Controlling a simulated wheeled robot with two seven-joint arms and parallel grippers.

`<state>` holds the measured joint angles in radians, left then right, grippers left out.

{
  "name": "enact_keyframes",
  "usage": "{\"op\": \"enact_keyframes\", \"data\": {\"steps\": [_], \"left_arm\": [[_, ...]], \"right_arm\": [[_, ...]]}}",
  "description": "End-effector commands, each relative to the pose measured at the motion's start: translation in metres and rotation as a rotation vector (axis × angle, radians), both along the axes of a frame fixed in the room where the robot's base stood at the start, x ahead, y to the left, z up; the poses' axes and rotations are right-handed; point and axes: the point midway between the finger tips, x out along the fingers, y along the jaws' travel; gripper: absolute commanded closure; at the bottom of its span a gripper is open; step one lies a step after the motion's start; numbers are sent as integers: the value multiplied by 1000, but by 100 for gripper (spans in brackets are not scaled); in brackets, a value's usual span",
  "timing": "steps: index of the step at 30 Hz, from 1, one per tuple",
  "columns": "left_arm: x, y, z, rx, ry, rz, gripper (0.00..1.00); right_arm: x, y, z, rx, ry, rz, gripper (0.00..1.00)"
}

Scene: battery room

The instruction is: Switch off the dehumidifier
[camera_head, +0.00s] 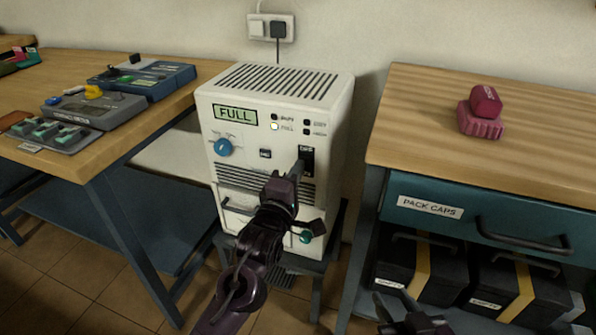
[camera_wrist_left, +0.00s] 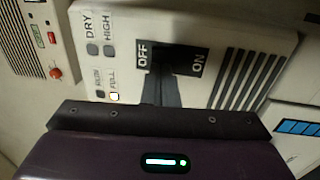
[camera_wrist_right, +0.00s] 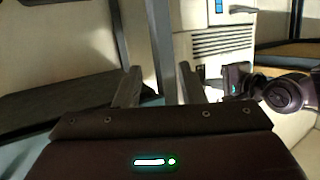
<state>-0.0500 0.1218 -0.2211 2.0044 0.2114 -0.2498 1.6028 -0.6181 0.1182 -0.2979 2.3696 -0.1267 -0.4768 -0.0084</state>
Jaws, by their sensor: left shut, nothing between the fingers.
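The dehumidifier (camera_head: 235,178) is a white box with a vented top, a display reading FULL and a blue knob (camera_head: 223,147). Its black switch (camera_head: 308,155) is at the right of the front panel. In the left wrist view the switch (camera_wrist_left: 182,58) has OFF at its left end and ON at its right. My left gripper (camera_head: 300,167) is shut and empty, its fingertips at the switch; I cannot tell if they touch it. The fingers hide part of the switch, so its position is unclear. My right gripper (camera_wrist_right: 160,88) is open and empty, low in front of the right bench.
A wooden bench (camera_head: 120,62) with several devices stands at the left. The right bench (camera_head: 420,110) bears a pink object (camera_head: 482,112) above a PACK CAPS drawer (camera_head: 425,207), with black cases (camera_head: 420,262) below. A wall socket (camera_head: 271,27) holds a black plug. A small lamp beside FULL is lit.

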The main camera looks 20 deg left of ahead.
Motion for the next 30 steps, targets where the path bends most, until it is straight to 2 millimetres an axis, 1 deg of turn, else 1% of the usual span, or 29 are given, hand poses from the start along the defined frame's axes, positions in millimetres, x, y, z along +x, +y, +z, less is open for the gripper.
{"op": "enact_keyframes", "data": {"steps": [3, 6, 17, 19, 23, 27, 30], "left_arm": [[6, 0, 1, 0, 0, 0, 100], [8, 0, 1, 0, 0, 0, 100], [8, 0, 2, 0, 1, 0, 100], [9, 0, 3, 0, 5, 0, 100], [10, 0, 6, 0, 22, 1, 100], [13, -1, 7, 2, 46, 0, 100], [13, 0, 3, 2, 44, 0, 100]], "right_arm": [[3, 0, 8, 16, -38, -3, 64], [4, 0, 12, 21, -51, -4, 64], [4, 0, 12, 19, -47, -4, 64], [2, -1, 5, 2, -8, -3, 64], [-11, -7, -24, -62, 141, -2, 64], [-33, -16, -59, -142, 332, 1, 64], [-32, -16, -61, -140, 326, 1, 64]]}}
